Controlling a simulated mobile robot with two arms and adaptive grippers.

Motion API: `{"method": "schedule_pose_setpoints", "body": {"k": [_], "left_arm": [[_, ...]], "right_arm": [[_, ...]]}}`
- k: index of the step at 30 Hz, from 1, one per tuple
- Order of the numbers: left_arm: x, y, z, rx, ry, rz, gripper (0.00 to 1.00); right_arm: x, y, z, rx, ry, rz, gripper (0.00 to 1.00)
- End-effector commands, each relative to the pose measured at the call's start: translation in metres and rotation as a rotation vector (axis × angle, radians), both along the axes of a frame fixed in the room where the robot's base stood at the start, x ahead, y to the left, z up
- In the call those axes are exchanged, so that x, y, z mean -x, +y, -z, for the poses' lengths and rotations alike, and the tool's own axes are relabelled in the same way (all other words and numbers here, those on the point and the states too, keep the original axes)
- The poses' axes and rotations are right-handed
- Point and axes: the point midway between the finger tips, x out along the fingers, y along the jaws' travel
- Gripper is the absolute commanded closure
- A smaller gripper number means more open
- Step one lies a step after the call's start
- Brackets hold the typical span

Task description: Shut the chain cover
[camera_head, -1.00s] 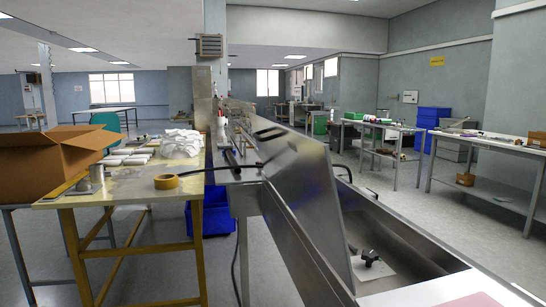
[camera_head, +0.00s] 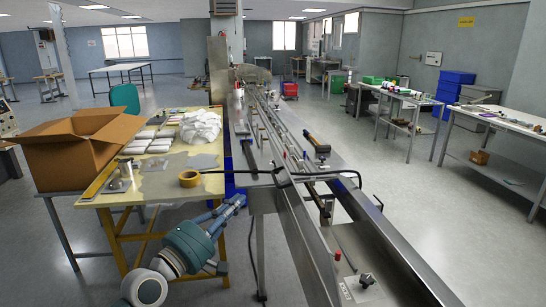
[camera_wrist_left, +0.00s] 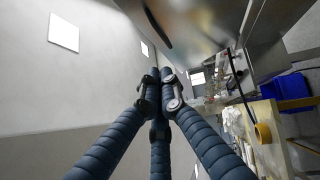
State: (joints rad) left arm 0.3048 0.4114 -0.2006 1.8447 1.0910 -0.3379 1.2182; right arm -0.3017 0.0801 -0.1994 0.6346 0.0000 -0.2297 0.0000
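The chain cover appears as a long steel panel (camera_head: 302,238) along the left side of the open channel in the head view. It is seen at a steep angle, so its exact tilt is hard to tell. The channel (camera_head: 362,240) beside it lies uncovered. A bare steel surface (camera_wrist_left: 205,22) with a dark strip crosses the top of the left wrist view; I cannot tell whether it is the cover. My left gripper (camera_head: 240,203) is left of the machine, apart from the panel. Its blue fingers converge with nothing between them in the wrist view (camera_wrist_left: 160,75). My right gripper is out of view.
A black cable (camera_head: 315,173) crosses the machine. Open floor (camera_head: 455,240) lies to the right.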

Motion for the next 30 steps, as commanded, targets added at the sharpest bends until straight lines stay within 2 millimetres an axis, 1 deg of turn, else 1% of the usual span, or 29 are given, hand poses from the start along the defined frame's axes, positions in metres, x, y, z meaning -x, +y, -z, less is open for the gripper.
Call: {"method": "schedule_pose_setpoints", "body": {"k": [1, 4, 8, 18, 20, 24, 30], "left_arm": [[-0.003, 0.001, -0.005, 0.015, -0.001, -0.001, 1.00], [-0.010, -0.002, -0.008, 0.024, -0.001, -0.001, 1.00], [-0.028, -0.013, -0.013, 0.021, -0.003, 0.000, 1.00], [-0.090, -0.047, -0.024, 0.016, -0.002, -0.001, 1.00], [-0.091, -0.058, -0.031, 0.020, -0.001, 0.001, 1.00], [-0.095, -0.074, -0.033, 0.019, -0.001, 0.000, 1.00], [-0.097, -0.083, -0.033, 0.016, -0.002, -0.001, 1.00]], "right_arm": [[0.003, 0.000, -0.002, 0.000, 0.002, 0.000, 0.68], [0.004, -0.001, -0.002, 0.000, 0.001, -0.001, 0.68], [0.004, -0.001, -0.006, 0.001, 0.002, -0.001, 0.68], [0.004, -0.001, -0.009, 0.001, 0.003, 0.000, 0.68], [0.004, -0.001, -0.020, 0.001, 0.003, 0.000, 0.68], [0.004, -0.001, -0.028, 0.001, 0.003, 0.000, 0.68], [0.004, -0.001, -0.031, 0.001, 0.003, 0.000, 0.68]]}}
